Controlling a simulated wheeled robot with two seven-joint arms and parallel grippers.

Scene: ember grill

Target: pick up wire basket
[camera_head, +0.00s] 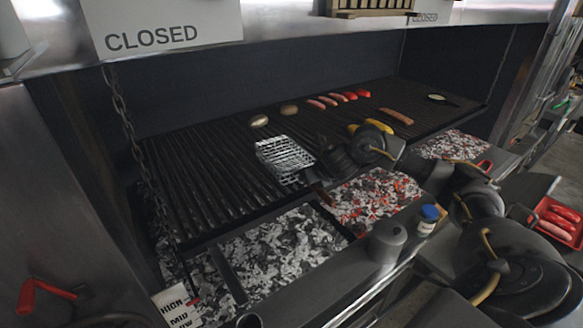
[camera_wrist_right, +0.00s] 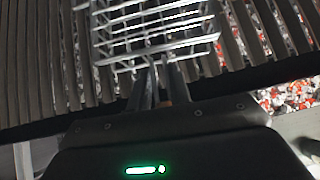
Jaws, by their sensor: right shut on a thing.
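The wire basket (camera_head: 283,155) is a silvery box-shaped grid over the middle of the dark grill grate. In the right wrist view the wire basket (camera_wrist_right: 150,30) fills the top middle, just past my fingertips. My right gripper (camera_head: 312,178) reaches in from the right and is shut on the near end of the basket. In the right wrist view my right gripper (camera_wrist_right: 160,75) has its fingers close together at the basket's near edge. I cannot tell whether the basket touches the grate. My left gripper is not in view.
Sausages (camera_head: 335,98), red peppers and round buns (camera_head: 259,121) lie on the grate behind. Glowing coals (camera_head: 370,198) and greyer coals (camera_head: 275,250) lie in front. A blue-capped jar (camera_head: 428,218) and a grey pot (camera_head: 387,240) stand on the front ledge. A chain (camera_head: 130,135) hangs at left.

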